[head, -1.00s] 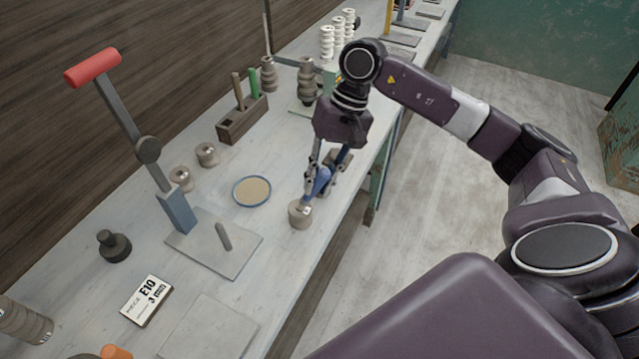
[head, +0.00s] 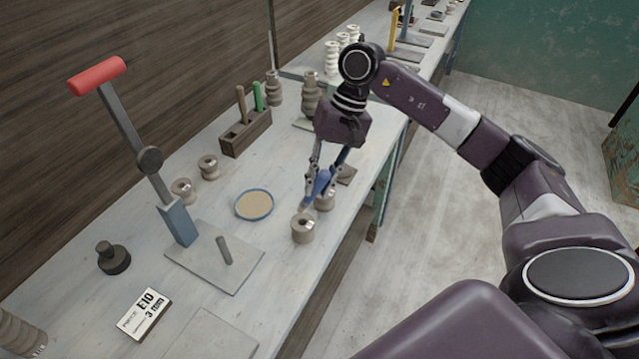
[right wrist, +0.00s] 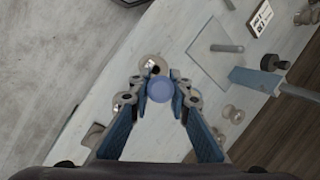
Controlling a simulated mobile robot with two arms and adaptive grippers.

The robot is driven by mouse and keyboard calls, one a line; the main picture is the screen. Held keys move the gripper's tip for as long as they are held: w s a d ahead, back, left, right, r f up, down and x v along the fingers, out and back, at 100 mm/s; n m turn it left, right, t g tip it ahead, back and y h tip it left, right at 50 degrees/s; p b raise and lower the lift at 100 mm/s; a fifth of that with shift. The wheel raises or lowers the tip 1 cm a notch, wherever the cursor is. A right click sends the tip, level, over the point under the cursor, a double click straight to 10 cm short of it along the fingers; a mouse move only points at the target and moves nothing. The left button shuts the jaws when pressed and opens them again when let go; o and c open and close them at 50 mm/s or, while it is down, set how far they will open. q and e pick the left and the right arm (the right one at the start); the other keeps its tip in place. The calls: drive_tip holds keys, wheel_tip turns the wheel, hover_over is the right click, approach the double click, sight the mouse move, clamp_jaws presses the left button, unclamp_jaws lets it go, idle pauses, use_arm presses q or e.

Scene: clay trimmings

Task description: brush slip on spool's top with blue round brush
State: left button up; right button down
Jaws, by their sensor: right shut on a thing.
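A small beige spool (head: 303,229) stands upright near the bench's front edge in the head view, its top with the central hole in plain sight. It also shows just beyond my fingers in the right wrist view (right wrist: 152,66). My right gripper (head: 319,184) is shut on the blue round brush (right wrist: 160,90), seen end-on between the fingers in the wrist view. In the head view the brush's tip is hard to make out, close behind and above the spool, apparently clear of its top. A blue-rimmed dish of tan slip (head: 254,204) lies left of the spool. My left gripper is not in view.
Another spool (head: 325,201) stands just behind, partly hidden by my gripper. Two more spools (head: 208,166) stand left of the dish. A red-handled lever press (head: 178,222) with its base plate is at left. A wooden holder (head: 246,134) stands behind the dish.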

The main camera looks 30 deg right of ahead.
drive_tip(key=shift+f+b, duration=0.45)
drive_tip(key=shift+b, duration=0.15)
idle(0.7)
drive_tip(key=shift+r, duration=0.4)
idle(0.3)
drive_tip(key=shift+a+r, duration=0.1)
drive_tip(key=shift+a, duration=1)
drive_tip(key=shift+f+b, duration=0.45)
drive_tip(key=shift+b, duration=0.4)
drive_tip(key=shift+r, duration=0.35)
idle(0.4)
drive_tip(key=shift+s, duration=0.1)
drive_tip(key=shift+s+a+r+b, duration=0.1)
drive_tip(key=shift+s+a+b, duration=0.4)
drive_tip(key=shift+s, duration=0.35)
drive_tip(key=shift+f+b, duration=0.5)
drive_tip(key=shift+b, duration=0.05)
idle(0.6)
